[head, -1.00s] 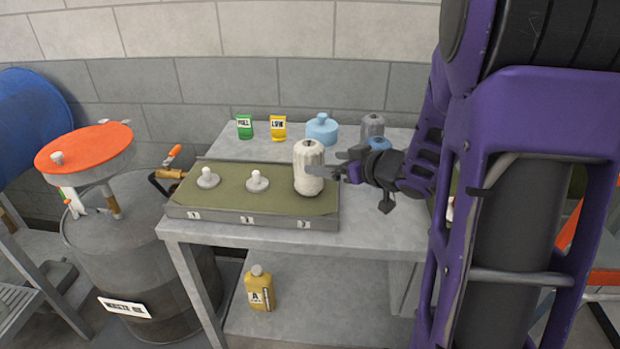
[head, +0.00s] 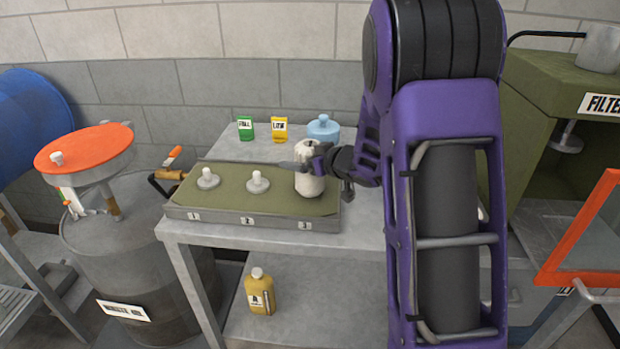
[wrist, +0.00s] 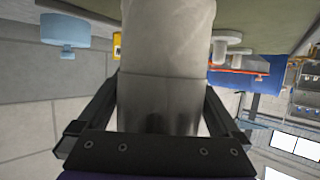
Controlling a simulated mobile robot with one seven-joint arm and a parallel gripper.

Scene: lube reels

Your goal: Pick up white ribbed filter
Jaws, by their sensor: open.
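The white ribbed filter (head: 309,186) stands upright at place 3, the right end of the tray with the green mat (head: 232,196). My gripper (head: 306,164) is at the filter's upper part, coming from the right, and hides some of it. In the wrist view, which is upside down, the filter (wrist: 166,45) fills the middle, between the two spread fingers of my gripper (wrist: 160,105). The jaws are open around it. I cannot tell whether either finger touches it.
Two posts with round bases (head: 257,182) stand on the mat to the left. Behind are a green packet (head: 246,129), a yellow packet (head: 279,130) and a light blue jug (head: 323,128). A drum (head: 140,255) stands left of the table. An olive cabinet (head: 560,110) is at right.

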